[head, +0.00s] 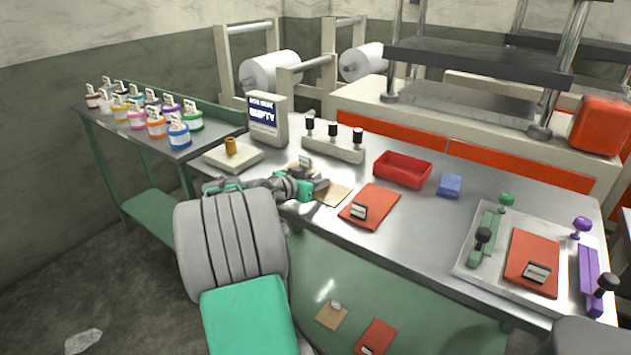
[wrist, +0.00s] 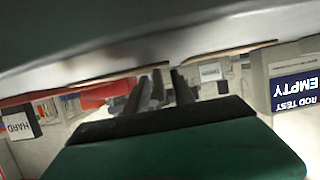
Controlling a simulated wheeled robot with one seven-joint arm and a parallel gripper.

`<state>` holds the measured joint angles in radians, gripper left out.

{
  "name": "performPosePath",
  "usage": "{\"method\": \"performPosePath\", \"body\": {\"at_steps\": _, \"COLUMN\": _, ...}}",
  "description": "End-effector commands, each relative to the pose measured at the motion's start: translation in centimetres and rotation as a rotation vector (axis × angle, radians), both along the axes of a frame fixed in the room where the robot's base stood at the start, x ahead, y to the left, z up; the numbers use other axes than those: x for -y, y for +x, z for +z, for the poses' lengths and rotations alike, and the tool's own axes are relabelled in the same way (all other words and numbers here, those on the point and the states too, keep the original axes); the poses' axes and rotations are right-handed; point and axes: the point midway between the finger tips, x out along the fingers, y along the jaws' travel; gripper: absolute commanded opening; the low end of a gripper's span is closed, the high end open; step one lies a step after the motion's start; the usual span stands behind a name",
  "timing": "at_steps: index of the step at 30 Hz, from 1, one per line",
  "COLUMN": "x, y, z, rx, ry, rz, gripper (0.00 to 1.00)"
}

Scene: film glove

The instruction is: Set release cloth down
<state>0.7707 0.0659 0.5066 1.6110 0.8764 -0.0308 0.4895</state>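A tan sheet, which looks like the release cloth (head: 333,194), lies at the table's front edge, beside and partly behind my gripper (head: 316,182). A bit of tan with a small tagged clip (head: 305,161) shows behind the gripper; I cannot tell if it is the same sheet. In the wrist view, thin tan edges (wrist: 232,51) run close along the grey table surface on both sides of my fingers (wrist: 160,88). The dark fingers are close together with something grey between them. Whether they are shut on it is unclear. The fingertips are small and partly hidden in the head view.
A red sheet with a clip (head: 371,205) lies to the right, before a red bin (head: 402,169). A white scale (head: 233,158), an "EMPTY" sign (head: 266,118) and a black-knobbed rack (head: 333,148) stand behind. A plate with clamps (head: 478,262) is farther right.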

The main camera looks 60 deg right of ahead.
Motion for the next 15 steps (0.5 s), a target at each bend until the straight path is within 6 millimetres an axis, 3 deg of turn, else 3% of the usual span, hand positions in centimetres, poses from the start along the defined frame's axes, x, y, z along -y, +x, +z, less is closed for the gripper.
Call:
{"method": "performPosePath", "body": {"at_steps": 8, "x": -0.2, "y": 0.1, "z": 0.6, "rx": 0.000, "ry": 0.000, "rz": 0.001, "gripper": 0.29}}
{"method": "performPosePath", "body": {"at_steps": 15, "x": -5.3, "y": 1.0, "z": 2.4, "rx": 0.002, "ry": -0.002, "rz": 0.006, "gripper": 0.29}}
